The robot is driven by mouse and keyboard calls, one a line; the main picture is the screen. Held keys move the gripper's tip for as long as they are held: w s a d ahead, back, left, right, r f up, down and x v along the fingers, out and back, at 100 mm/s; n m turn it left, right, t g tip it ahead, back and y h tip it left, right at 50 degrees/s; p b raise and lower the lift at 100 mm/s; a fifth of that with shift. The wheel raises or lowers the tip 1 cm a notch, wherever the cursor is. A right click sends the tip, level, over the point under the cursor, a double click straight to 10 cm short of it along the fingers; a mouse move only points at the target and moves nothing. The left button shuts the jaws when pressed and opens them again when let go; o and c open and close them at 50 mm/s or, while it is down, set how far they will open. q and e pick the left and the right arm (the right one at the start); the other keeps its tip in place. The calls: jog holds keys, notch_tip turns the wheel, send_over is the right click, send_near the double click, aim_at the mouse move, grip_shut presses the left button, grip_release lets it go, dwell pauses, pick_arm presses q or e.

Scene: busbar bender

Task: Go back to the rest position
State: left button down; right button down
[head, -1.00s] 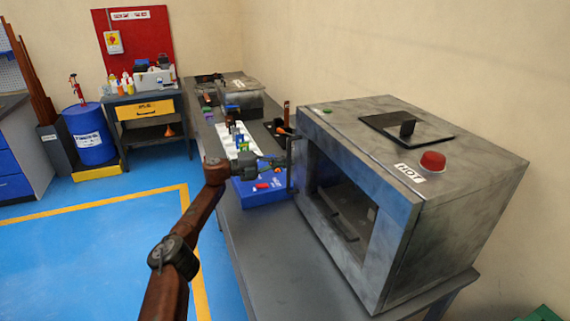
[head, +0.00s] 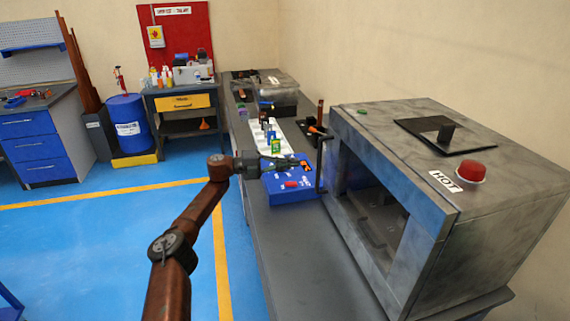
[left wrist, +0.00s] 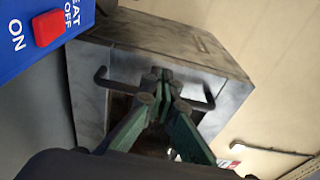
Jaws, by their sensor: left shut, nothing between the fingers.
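My left gripper (head: 298,163) is shut and empty in the head view. It is above the blue control box (head: 290,187) with a red switch, in front of the upright black handle at the oven's left side. In the left wrist view the green fingers (left wrist: 160,78) meet at their tips, with the oven (left wrist: 165,50) and its dark handle behind them. My right gripper is not in view.
The grey bench (head: 285,250) is clear in front of the oven. A white tray (head: 268,140) with small coloured items lies behind the blue box. A blue drum (head: 128,125) and a yellow-drawer cart (head: 182,103) stand at the back. Blue floor is open on the left.

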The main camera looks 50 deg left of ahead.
pick_arm(q)
jog(key=v, duration=0.2)
jog(key=shift+s+a, duration=0.2)
jog(key=shift+s, duration=0.15)
